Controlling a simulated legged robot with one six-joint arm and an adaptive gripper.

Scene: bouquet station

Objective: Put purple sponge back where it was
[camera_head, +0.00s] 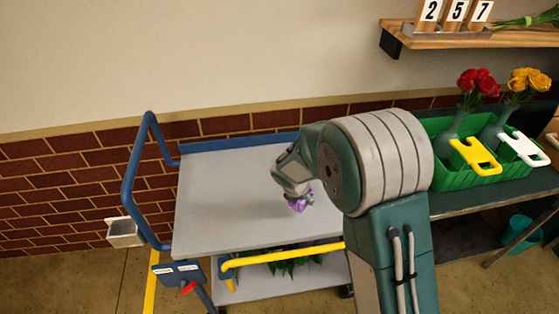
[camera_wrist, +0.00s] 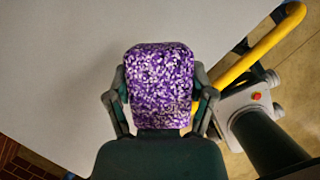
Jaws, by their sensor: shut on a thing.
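The purple sponge (camera_wrist: 160,85) is a speckled purple and white block. In the wrist view it sits between both fingers of my gripper (camera_wrist: 160,98), which is shut on it. In the head view a small purple part of the sponge (camera_head: 299,203) shows below my gripper (camera_head: 296,192), over the grey cart top (camera_head: 225,200). I cannot tell whether the sponge touches the cart top or hangs a little above it. My arm hides the right part of the cart.
The cart has a blue handle (camera_head: 130,185) at left and a yellow rail (camera_head: 285,255) in front. A green crate (camera_head: 455,180) with flowers in vases stands at right, with yellow (camera_head: 474,157) and white (camera_head: 521,147) clip-like items. The cart top's left part is clear.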

